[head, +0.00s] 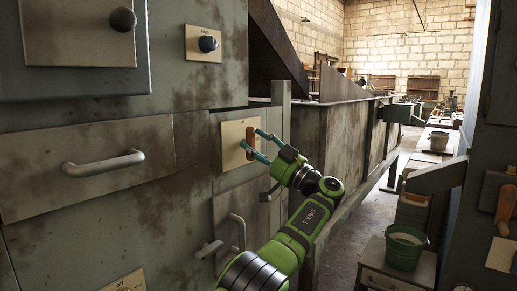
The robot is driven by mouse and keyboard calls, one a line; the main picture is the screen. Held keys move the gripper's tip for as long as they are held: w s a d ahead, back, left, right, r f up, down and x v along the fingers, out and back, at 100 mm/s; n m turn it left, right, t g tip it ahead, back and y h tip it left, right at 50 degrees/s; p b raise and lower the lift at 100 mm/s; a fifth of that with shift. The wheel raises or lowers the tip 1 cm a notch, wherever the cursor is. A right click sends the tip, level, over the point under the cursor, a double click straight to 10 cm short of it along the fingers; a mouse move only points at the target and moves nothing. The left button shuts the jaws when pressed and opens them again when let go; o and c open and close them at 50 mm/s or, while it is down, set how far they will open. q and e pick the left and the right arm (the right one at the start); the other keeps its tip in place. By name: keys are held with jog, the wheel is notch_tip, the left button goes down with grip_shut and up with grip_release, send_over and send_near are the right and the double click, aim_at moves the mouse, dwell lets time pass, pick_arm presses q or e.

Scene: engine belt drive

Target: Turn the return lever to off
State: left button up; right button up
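A short brown lever handle (251,143) stands roughly upright on a cream plate (231,139) on the grey machine's front. Its label is too small to read, so I cannot tell its marked setting. My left gripper (249,138) is at this handle, its two teal fingers spread apart, one reaching past the top and the other crossing near the lower part. I cannot tell whether either finger touches it. My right gripper is not in view.
A black knob (207,44) sits on a plate above. Bar handles (104,163) and (238,232) stick out from the machine front. Another brown lever (505,208) is on the cabinet at right. A green bucket (405,247) stands at lower right. An open aisle runs back between them.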

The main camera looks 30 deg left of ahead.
pick_arm(q)
jog(key=shift+w+d+f, duration=0.1)
jog(key=shift+d+f, duration=0.05)
jog(key=shift+f, duration=0.05)
jog(key=v, duration=1.1)
jog(key=shift+d, duration=0.4)
jog(key=shift+f, duration=0.1)
